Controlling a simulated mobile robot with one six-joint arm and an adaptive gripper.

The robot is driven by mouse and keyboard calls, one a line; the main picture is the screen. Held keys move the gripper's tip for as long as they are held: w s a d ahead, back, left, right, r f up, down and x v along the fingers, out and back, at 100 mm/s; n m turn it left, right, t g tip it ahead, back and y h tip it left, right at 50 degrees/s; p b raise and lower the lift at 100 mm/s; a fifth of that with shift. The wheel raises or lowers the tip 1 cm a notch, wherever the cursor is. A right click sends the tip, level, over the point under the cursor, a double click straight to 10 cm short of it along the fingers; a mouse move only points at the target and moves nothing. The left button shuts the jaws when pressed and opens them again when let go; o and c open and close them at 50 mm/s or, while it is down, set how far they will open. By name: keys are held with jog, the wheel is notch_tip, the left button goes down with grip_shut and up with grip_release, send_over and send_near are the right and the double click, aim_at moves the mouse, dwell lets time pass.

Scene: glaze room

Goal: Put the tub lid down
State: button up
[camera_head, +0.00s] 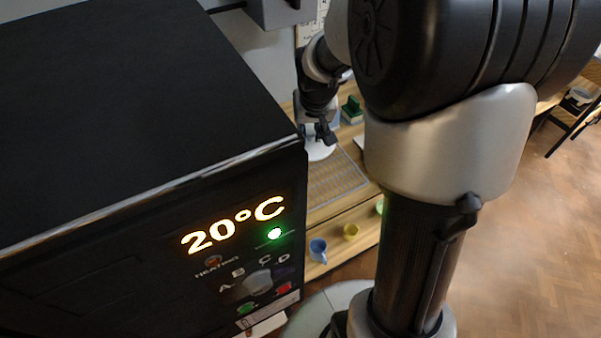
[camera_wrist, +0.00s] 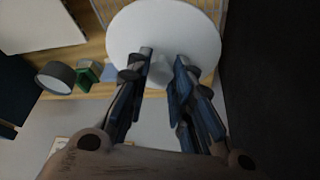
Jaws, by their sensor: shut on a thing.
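The tub lid is a white round disc (camera_wrist: 165,25), seen large at the top of the wrist view. My gripper (camera_wrist: 163,62) is shut on its small pale knob, with a dark finger on each side. In the head view my gripper (camera_head: 322,130) is small, beyond the black kiln, and the lid (camera_head: 320,153) shows as a white patch just below it. The kiln's edge is close to the lid there. I cannot tell whether the lid touches the surface under it.
The black kiln (camera_head: 110,110) reads 20°C and fills the left. Past it, a wooden bench bears a grid rack (camera_head: 338,180) and a green object (camera_head: 352,108). Blue (camera_head: 318,249) and yellow (camera_head: 351,231) cups stand lower down. A dark bowl (camera_wrist: 55,78) stands left of the lid.

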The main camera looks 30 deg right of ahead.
aim_at(312, 156)
notch_tip(312, 156, down, 15)
jog(key=b, duration=0.4)
jog(key=shift+s+b, duration=0.1)
jog(key=shift+b, duration=0.3)
jog(key=shift+f, duration=0.2)
jog(key=o, duration=1)
jog(key=shift+c, duration=0.2)
jog(key=shift+r, duration=0.1)
jog(key=shift+r, duration=0.25)
jog(key=p+v, duration=0.4)
jog(key=v, duration=0.7)
jog(key=shift+s+a+r, duration=0.1)
jog(key=shift+s+r, duration=0.15)
jog(key=shift+r, duration=0.05)
